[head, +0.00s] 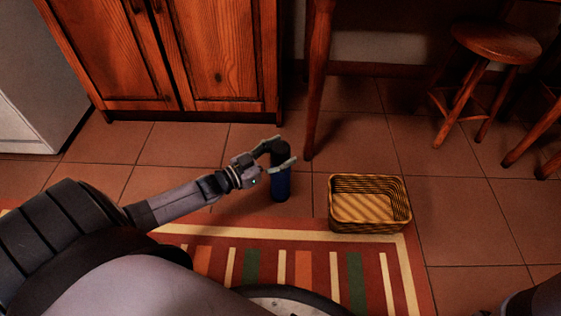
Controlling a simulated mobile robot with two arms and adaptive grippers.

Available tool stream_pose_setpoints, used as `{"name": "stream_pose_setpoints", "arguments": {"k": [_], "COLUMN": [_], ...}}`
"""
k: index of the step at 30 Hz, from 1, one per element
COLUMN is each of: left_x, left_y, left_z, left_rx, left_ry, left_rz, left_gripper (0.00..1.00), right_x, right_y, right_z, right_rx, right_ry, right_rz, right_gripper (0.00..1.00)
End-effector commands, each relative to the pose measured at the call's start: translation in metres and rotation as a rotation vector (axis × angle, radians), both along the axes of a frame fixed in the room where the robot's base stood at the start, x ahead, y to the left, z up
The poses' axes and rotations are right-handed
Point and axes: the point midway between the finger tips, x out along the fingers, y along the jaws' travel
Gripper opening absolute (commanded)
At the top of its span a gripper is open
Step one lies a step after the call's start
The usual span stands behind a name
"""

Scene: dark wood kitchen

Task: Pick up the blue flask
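The blue flask (281,186) stands upright on the tiled floor, just beyond the rug's far edge. It has a dark upper part. My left gripper (282,154) reaches in from the left at the flask's upper part. One finger lies behind the top and the other crosses in front, so the fingers are around it. Whether both fingers press on the flask cannot be told. Of my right arm only a dark part shows at the bottom right corner; its gripper is out of view.
An empty wicker basket (370,222) stands right of the flask, by the striped rug (205,238). A wooden cabinet (165,60) and a table leg (318,85) stand behind. Wooden stools (497,42) are at the upper right. Tiles right of the basket are clear.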

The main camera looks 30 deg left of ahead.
Motion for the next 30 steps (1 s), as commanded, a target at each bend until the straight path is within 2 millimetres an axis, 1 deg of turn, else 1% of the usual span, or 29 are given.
{"name": "stream_pose_setpoints", "arguments": {"k": [1, 2, 24, 25, 30], "left_x": [-0.0001, -0.0002, -0.0003, -0.0003, -0.0003], "left_y": [0.0, 0.0001, -0.0002, -0.0002, -0.0002], "left_z": [-0.0002, -0.0002, -0.0004, -0.0004, -0.0005], "left_rx": [0.0, 0.0, 0.0, 0.0, -0.001], "left_ry": [0.0, 0.0, 0.0, 0.0, 0.0], "left_rz": [0.0, 0.0, 0.0, 0.0, 0.0], "left_gripper": [0.53, 0.51, 0.01, 0.0, 0.0], "right_x": [-0.0001, -0.0002, 0.0, 0.0, 0.0002], "right_y": [0.0001, 0.0, 0.0, 0.0, 0.0], "right_z": [-0.0001, -0.0001, -0.0002, -0.0002, -0.0002], "right_rx": [0.0, 0.0, 0.0, 0.0, 0.0], "right_ry": [0.0, 0.0, 0.0, 0.0, 0.0], "right_rz": [0.0, 0.0, 0.0, 0.0, 0.0], "right_gripper": [0.28, 0.28, 0.28, 0.28, 0.28]}}
